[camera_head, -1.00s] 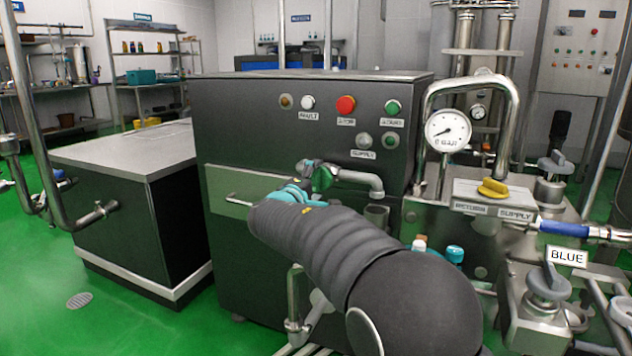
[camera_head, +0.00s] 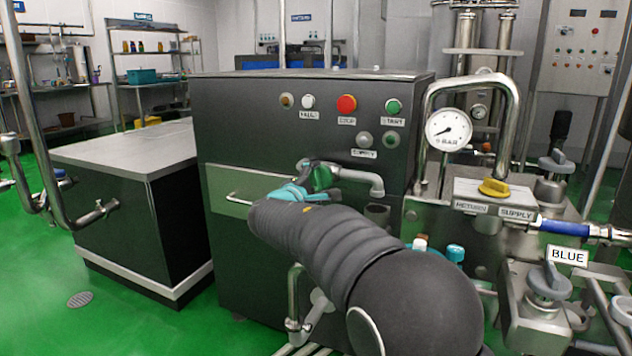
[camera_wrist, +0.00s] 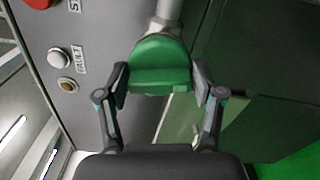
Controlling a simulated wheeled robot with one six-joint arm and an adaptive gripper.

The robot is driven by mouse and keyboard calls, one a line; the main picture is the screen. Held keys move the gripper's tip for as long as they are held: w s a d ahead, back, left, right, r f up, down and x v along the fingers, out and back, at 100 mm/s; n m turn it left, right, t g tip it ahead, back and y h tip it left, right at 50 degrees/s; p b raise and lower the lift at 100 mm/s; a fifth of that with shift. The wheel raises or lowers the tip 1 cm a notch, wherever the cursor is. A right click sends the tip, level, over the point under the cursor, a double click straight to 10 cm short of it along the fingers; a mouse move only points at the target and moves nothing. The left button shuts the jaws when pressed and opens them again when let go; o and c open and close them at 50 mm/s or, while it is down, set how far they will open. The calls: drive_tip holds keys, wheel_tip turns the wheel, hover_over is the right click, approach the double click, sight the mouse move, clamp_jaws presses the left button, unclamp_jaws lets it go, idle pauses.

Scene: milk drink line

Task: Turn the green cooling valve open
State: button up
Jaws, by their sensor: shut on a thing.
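The green cooling valve (camera_head: 322,177) is a green handle on a grey pipe at the front of the dark cabinet. In the wrist view the green handle (camera_wrist: 161,66) fills the space between the two fingers of my gripper (camera_wrist: 160,84). The fingers are shut on it, one on each side. In the head view my gripper (camera_head: 303,179) is at the handle, with my dark arm reaching in from the lower right and hiding part of it.
The dark cabinet (camera_head: 255,110) carries a red stop button (camera_head: 346,104) and a green start button (camera_head: 393,106). A pressure gauge (camera_head: 448,131), a yellow knob (camera_head: 494,187) and a grey valve by the BLUE label (camera_head: 567,256) stand at right.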

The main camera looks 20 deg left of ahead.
drive_tip(key=n+p, duration=0.1)
drive_tip(key=n, duration=0.3)
drive_tip(key=shift+r+n, duration=0.1)
drive_tip(key=shift+n, duration=0.2)
drive_tip(key=n+p, duration=0.1)
drive_tip(key=n, duration=0.2)
drive_tip(key=shift+r+n+p, duration=0.1)
drive_tip(key=shift+n+p, duration=0.2)
drive_tip(key=shift+p, duration=0.1)
drive_tip(key=n+p, duration=0.2)
drive_tip(key=n, duration=0.1)
drive_tip(key=shift+n+p, duration=0.6)
drive_tip(key=shift+n, duration=1.3)
drive_tip(key=o, duration=1)
drive_tip(key=shift+f, duration=0.2)
